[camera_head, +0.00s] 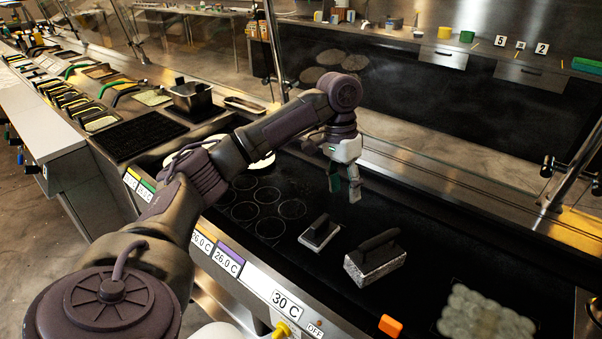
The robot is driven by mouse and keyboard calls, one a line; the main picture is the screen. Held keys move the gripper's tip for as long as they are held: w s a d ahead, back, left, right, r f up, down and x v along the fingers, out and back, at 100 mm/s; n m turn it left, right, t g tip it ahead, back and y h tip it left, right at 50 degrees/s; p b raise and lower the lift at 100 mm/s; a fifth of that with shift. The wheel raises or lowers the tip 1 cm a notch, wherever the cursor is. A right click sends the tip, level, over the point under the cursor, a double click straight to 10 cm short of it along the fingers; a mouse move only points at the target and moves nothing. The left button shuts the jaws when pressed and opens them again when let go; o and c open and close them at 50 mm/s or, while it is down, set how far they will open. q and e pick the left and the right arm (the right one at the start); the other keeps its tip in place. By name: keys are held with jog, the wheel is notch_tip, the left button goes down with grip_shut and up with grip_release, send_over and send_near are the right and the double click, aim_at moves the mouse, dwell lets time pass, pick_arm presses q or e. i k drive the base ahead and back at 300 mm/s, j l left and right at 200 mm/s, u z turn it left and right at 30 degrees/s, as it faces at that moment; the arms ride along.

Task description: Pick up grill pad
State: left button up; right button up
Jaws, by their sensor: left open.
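My left gripper (344,196) hangs over the dark griddle (420,235), fingers pointing down and apart, with nothing between them. Two handled blocks lie on the griddle in front of it. The smaller one (320,233) is thin and flat with a black handle. The larger one (376,262) is a thick, speckled grey block with a black handle on top. I cannot tell for certain which of the two is the grill pad. The gripper is beyond both blocks, further from the camera, and touches neither. My right gripper is not in view.
Round outlines (268,195) mark the griddle left of the blocks. A pale, lumpy patch (480,314) lies at the right and an orange block (390,326) at the front edge. Food containers (100,122) line the left counter. A glass guard stands behind.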

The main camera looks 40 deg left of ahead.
aim_at(322, 231)
jog(key=u, duration=1.25)
